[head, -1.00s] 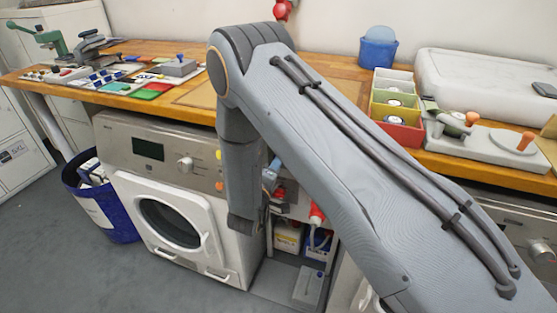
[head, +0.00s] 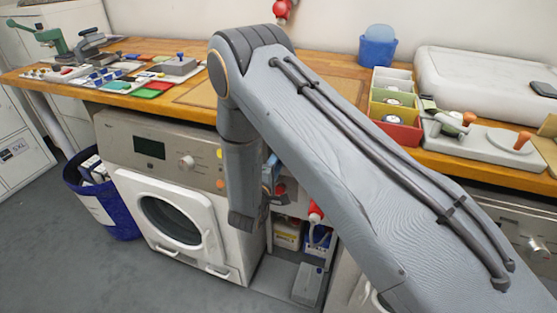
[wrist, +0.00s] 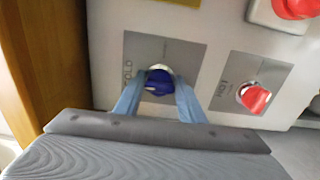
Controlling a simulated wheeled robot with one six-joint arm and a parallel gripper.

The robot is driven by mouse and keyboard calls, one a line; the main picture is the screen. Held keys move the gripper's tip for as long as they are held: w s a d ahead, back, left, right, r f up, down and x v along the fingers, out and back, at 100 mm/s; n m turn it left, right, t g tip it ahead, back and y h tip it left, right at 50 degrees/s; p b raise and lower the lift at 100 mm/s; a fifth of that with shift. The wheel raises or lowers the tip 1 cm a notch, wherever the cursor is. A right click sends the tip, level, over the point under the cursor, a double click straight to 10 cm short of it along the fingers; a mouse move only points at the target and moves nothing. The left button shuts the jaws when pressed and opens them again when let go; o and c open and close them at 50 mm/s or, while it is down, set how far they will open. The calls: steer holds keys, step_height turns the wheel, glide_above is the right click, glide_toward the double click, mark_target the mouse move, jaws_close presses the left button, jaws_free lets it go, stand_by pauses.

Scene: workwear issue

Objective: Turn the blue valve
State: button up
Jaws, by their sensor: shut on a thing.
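The blue valve (wrist: 160,82) is a dark blue knob on a grey plate marked COLD, in the middle of the wrist view. My gripper (wrist: 159,84) has its two light blue fingers on either side of the knob and is shut on it. In the head view my arm hides the blue valve, and only a bit of the blue fingers shows below the bench edge.
A red valve (wrist: 256,98) on a plate marked HOT sits to the right of the blue one. Another red part (wrist: 296,8) is at the upper right. A washing machine (head: 175,205) stands left of my arm.

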steer(key=o, duration=1)
steer(key=shift+a, duration=0.1)
steer(key=shift+o, duration=0.2)
steer(key=v, duration=0.7)
steer(key=shift+s+b, duration=0.35)
steer(key=shift+a, duration=0.1)
